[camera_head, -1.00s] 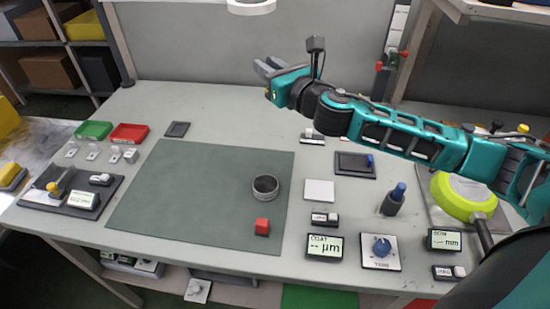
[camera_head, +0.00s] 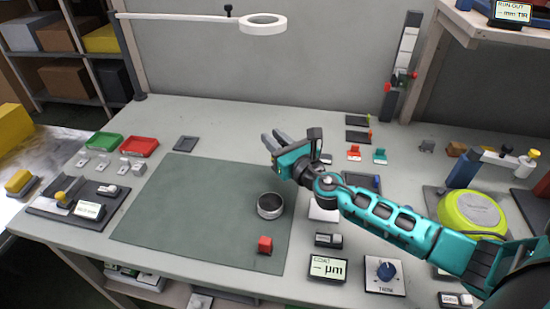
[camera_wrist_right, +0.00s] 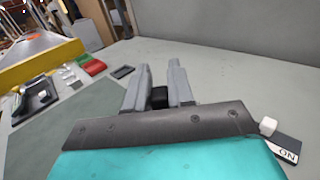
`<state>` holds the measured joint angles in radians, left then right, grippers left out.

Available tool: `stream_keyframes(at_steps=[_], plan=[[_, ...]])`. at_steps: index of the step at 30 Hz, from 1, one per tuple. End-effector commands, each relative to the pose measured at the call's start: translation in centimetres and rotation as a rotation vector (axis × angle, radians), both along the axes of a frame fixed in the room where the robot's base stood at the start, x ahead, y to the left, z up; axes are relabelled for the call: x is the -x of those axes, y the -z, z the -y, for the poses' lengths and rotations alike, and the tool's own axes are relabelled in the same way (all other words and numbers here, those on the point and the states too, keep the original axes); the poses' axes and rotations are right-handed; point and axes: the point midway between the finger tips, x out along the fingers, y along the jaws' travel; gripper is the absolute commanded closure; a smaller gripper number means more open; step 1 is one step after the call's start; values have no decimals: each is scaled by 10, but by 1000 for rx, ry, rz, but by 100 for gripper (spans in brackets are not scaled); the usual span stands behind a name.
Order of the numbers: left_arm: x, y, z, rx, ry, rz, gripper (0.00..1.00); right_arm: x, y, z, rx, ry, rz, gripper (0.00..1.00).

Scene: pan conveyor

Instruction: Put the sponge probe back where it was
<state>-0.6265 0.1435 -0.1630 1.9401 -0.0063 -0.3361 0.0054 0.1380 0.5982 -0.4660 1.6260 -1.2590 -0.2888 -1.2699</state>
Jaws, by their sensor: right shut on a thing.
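My right gripper (camera_head: 273,136) is above the back right of the green mat (camera_head: 185,205). In the right wrist view its two grey fingers (camera_wrist_right: 159,75) are shut on a small dark thing (camera_wrist_right: 159,97); only part of it shows, and I cannot tell whether it is the sponge probe. A yellow-topped piece (camera_head: 62,197) stands on the dark tray (camera_head: 48,209) at the left, beside a small display. A yellow block on a grey base (camera_head: 18,182) lies farther left on the metal surface. My left gripper is out of view.
A dark ring-shaped cup (camera_head: 270,206) and a red block (camera_head: 265,244) stand on the mat. Green (camera_head: 104,143) and red (camera_head: 139,147) trays lie behind the dark tray. A ring lamp (camera_head: 263,24) hangs overhead. The mat's left part is clear.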

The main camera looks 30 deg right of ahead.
Motion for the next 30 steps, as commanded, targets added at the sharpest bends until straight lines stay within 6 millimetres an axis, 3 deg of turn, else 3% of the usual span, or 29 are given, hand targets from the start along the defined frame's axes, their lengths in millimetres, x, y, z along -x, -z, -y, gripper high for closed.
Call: stream_keyframes(at_steps=[7,15,29,30], plan=[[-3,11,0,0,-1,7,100,0,24,0,1,-1,-1,100],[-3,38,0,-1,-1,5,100,0,60,0,3,0,0,100],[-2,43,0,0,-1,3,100,0,65,0,2,-1,0,100],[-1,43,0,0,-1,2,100,0,65,0,2,-1,0,76]])
